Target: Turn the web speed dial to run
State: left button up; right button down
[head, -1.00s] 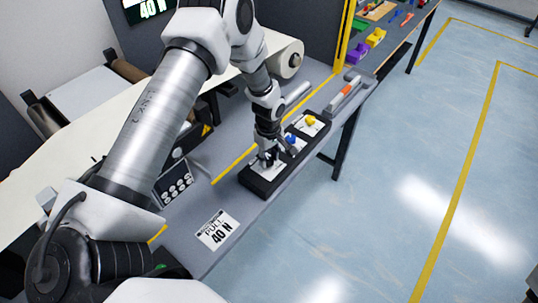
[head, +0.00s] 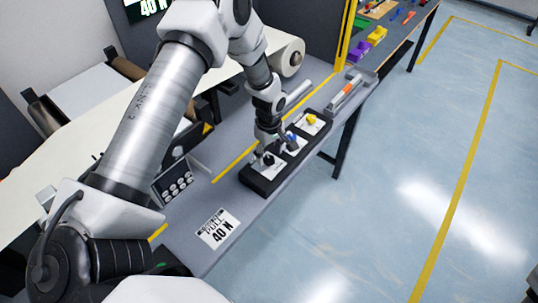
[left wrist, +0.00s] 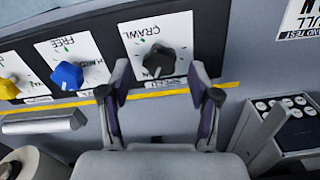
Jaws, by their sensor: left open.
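The black web speed dial (left wrist: 158,61) sits on a white plate (left wrist: 181,28) in the left wrist view. The plate reads CRAWL above the dial, with a small green mark, and SPEED upside down below it. A small pale mark shows on the dial's lower part; its exact setting is too small to tell. My left gripper (left wrist: 160,70) is open, its fingertips apart on either side of the dial's near edge, with nothing held. In the head view the black dial (head: 268,159) shows just below my left gripper (head: 273,143). My right gripper is not in view.
A blue knob (left wrist: 67,75) and a yellow knob (left wrist: 8,89) sit on the same black panel (head: 262,186). A control box with several round buttons (head: 176,183) stands left of the panel. A "PULL 40 N" card (head: 218,229) lies on the bench. The floor at right is clear.

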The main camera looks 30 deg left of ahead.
aim_at(269, 158)
pick_arm(q)
notch_tip(269, 158, up, 10)
jog(key=shift+r, duration=0.2)
jog(key=shift+a, duration=0.15)
